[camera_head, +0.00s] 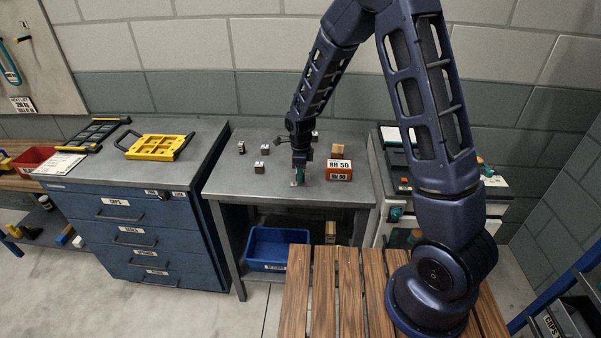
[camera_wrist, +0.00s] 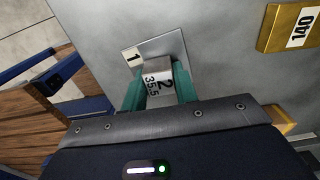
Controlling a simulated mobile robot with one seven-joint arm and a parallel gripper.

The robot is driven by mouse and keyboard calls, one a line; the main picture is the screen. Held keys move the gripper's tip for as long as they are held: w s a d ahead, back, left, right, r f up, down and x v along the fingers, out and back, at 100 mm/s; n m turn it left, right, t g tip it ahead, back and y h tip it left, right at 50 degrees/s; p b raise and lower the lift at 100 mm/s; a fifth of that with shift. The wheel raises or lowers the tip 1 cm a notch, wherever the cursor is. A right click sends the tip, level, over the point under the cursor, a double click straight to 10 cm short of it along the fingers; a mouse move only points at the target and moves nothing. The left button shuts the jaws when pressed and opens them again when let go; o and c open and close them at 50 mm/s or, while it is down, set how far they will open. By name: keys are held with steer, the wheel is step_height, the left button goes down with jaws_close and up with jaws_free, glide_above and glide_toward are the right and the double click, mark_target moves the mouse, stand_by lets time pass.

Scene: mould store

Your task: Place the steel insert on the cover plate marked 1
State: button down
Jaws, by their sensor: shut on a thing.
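My gripper (camera_wrist: 160,88) has two green fingers, shut on the steel insert (camera_wrist: 157,72), a small block whose face reads "2" and "35.5". The cover plate (camera_wrist: 172,45) is a flat grey plate with a white tag reading "1" at its corner in the wrist view. The insert is over the plate's near part; I cannot tell whether it touches. In the head view my gripper (camera_head: 299,175) points down, low over the front of the grey table (camera_head: 235,182). The insert is hard to make out there, and the plate mostly hidden.
An orange box marked "RH 50" (camera_head: 339,170) stands close right of my gripper, with a wooden block (camera_head: 337,151) behind it. Small steel blocks (camera_head: 259,167) stand to the left. A brass block marked "140" (camera_wrist: 292,28) shows in the wrist view. The table's front left is clear.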

steer(key=shift+f, duration=0.1)
steer(key=c, duration=1.1)
jaws_free()
